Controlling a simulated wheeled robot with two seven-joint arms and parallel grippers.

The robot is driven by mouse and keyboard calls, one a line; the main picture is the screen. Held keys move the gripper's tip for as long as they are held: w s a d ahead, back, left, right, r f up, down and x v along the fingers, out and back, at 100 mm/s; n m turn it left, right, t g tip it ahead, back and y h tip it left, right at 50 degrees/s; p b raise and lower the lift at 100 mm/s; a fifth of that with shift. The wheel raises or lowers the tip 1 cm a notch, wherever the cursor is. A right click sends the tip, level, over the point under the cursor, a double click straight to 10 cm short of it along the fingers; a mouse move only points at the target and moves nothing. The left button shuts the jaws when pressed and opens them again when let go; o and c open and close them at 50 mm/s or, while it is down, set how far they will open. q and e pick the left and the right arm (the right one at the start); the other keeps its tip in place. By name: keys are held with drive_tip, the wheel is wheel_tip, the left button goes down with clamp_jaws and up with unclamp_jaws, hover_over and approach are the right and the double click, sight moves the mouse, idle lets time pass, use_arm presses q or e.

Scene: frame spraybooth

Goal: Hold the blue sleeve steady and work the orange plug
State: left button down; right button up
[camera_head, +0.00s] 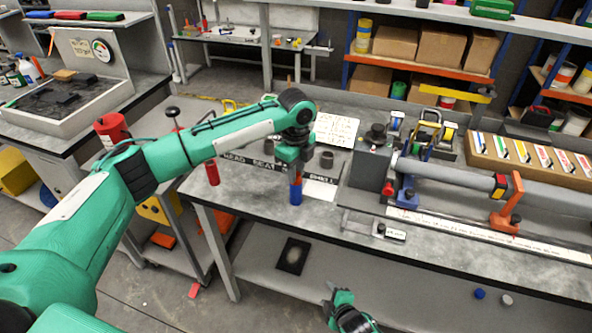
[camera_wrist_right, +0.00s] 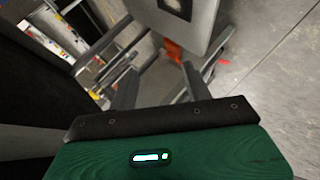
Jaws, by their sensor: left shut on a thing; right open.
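The blue sleeve (camera_head: 296,195) is upright over the workbench, near its front left part. A short orange-red part, which looks like the orange plug (camera_head: 297,180), shows directly above it, in line with it. My left gripper (camera_head: 294,171) points down from above and is shut at the plug's height. Its fingers hide most of the plug, so how deep the plug sits is unclear. I cannot tell whether the sleeve's bottom touches the bench. My right gripper (camera_head: 331,292) is low in front of the bench, apart from the sleeve. In the right wrist view its fingers (camera_wrist_right: 160,90) are apart and empty.
A red cylinder (camera_head: 212,173) stands left of the sleeve. Behind are a dark small cylinder (camera_head: 327,159) and a white sheet (camera_head: 338,129). A long grey tube (camera_head: 450,180) with an orange stand (camera_head: 507,205) fills the bench's right. The front strip near the sleeve is clear.

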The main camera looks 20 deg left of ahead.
sight(300, 196)
drive_tip(key=w+a+r+n+y, duration=0.1)
drive_tip(key=a+r+n+y, duration=0.2)
drive_tip(key=a+r+n, duration=0.65)
drive_tip(key=a+r+n+y, duration=0.45)
drive_tip(key=a+r, duration=0.65)
drive_tip(key=r, duration=0.8)
drive_tip(key=w+d+n, duration=0.2)
drive_tip(key=d+n, duration=0.2)
drive_tip(key=w+d+r+n+h, duration=0.1)
drive_tip(key=w+d+n, duration=0.1)
drive_tip(key=d+n, duration=0.2)
drive_tip(key=w+d+n, duration=0.3)
drive_tip(key=d+n, duration=0.1)
drive_tip(key=d, duration=0.2)
drive_tip(key=shift+w+r+n+h, duration=0.1)
drive_tip(key=shift+r+n+h, duration=0.2)
drive_tip(key=shift+r+h, duration=0.1)
drive_tip(key=shift+x, duration=5)
drive_tip(key=shift+f, duration=0.1)
drive_tip(key=shift+c, duration=0.2)
drive_tip(key=c, duration=0.6)
drive_tip(key=shift+c, duration=0.2)
